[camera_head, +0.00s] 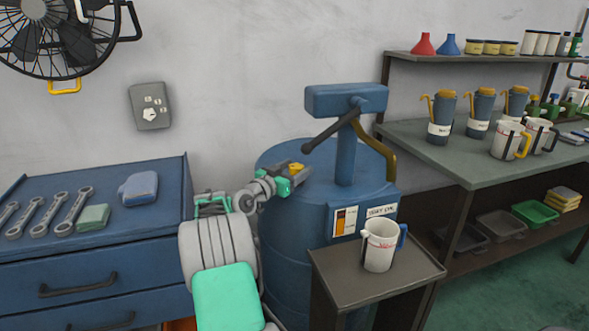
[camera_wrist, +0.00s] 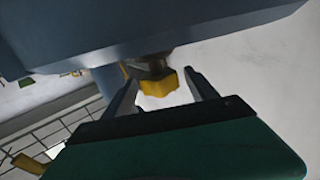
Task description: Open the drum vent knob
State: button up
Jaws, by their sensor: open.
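The drum is a blue barrel (camera_head: 290,231) with a blue hand pump (camera_head: 346,150) on its top. The drum vent knob is a small yellow knob (camera_head: 296,167) on the drum top, left of the pump. It also shows in the wrist view as a yellow faceted knob (camera_wrist: 158,83) on a dark stem. My gripper (camera_head: 300,174) is at the knob, partly hiding it. In the wrist view my gripper (camera_wrist: 163,88) is open, with one finger on each side of the knob. I cannot tell whether either finger touches it.
A small stand (camera_head: 408,279) in front of the drum holds a white measuring jug (camera_head: 380,246). A blue tool cabinet (camera_head: 100,255) with wrenches is at left. A shelf bench (camera_head: 480,172) with jugs and bottles is at right. The pump's black lever (camera_head: 326,134) reaches over near my gripper.

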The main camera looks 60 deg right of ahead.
jog(key=shift+c, duration=0.6)
jog(key=c, duration=1.2)
jog(key=t, duration=0.1)
jog(key=n+t, duration=0.2)
jog(key=shift+s+r+t+b, duration=0.1)
jog(key=shift+s+t+b, duration=0.2)
jog(key=shift+t, duration=0.1)
jog(key=shift+c, duration=0.2)
jog(key=shift+w+n+t+p, duration=0.1)
jog(key=shift+n+t+p, duration=0.2)
jog(key=shift+n+t, duration=0.75)
jog(key=shift+w+n+t, duration=0.1)
jog(key=shift+n+t, duration=0.15)
jog(key=shift+t, duration=0.4)
jog(key=o, duration=1.4)
jog(key=shift+c, duration=0.2)
